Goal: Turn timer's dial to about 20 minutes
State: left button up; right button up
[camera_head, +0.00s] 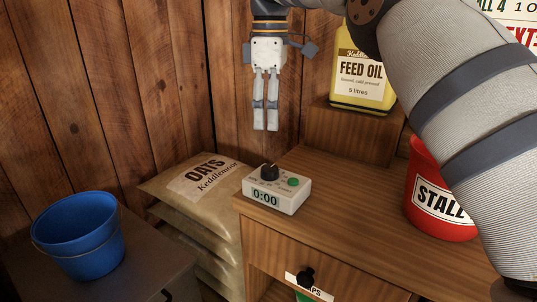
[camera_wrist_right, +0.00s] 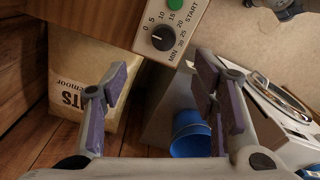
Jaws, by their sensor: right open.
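The white timer (camera_head: 284,197) stands near the left corner of the wooden cabinet top, and its display reads 0:00. Its black dial (camera_head: 269,171) is on top, beside a green button (camera_head: 293,182). The dial also shows in the right wrist view (camera_wrist_right: 163,38), ringed by numbers from 0 to 30; its light mark seems to point toward 0. My right gripper (camera_head: 266,127) hangs fingers down above the timer, apart from it. In the wrist view, its fingers (camera_wrist_right: 162,83) are spread with nothing between them. My left gripper is not in view.
A feed oil jug (camera_head: 362,70) stands on a ledge behind. A red bucket (camera_head: 424,180) is right on the cabinet. Oat sacks (camera_head: 190,205) and a blue bucket (camera_head: 78,236) are at left. The cabinet top (camera_head: 340,205) between timer and red bucket is clear.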

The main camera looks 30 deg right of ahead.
aim_at(270, 168)
jog(key=f, duration=0.7)
jog(key=f+p, duration=0.1)
jog(key=f, duration=0.3)
jog(key=shift+s+a+f, duration=0.2)
jog(key=shift+s+f, duration=0.1)
jog(key=shift+f, duration=0.05)
jog(key=c, duration=1.2)
